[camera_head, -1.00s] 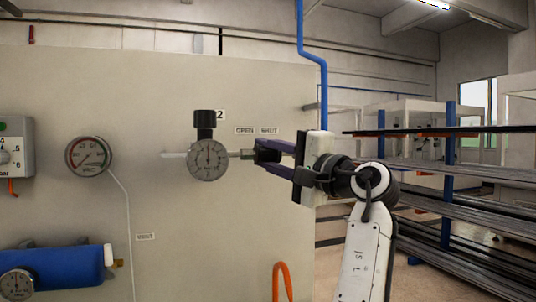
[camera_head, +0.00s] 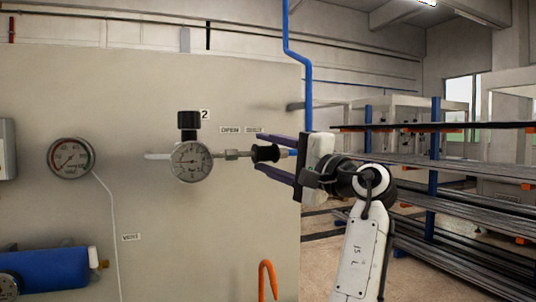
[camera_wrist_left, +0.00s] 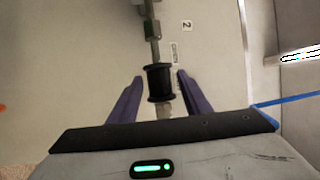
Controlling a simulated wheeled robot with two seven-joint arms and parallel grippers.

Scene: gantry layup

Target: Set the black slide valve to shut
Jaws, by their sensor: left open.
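The black slide valve (camera_head: 265,153) is a ribbed spool-shaped sleeve on a thin metal pipe that runs right from a round gauge (camera_head: 191,162). It sits below and slightly right of the right-hand label (camera_head: 253,130); the left-hand label (camera_head: 230,130) is farther left. The labels are blurred now, but read OPEN and SHUT in the earlier view. My left gripper (camera_head: 262,153) is open, its purple fingers above and below the sleeve. In the left wrist view the sleeve (camera_wrist_left: 159,82) lies between the fingers, with a visible gap on each side. My right gripper is not in view.
The beige panel carries another gauge (camera_head: 71,158) at left, a blue cylinder (camera_head: 45,269) at lower left and an orange hook-shaped tube (camera_head: 267,280) below. A blue pipe (camera_head: 308,95) runs down by the panel's right edge. Racks of long bars (camera_head: 465,185) stand at right.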

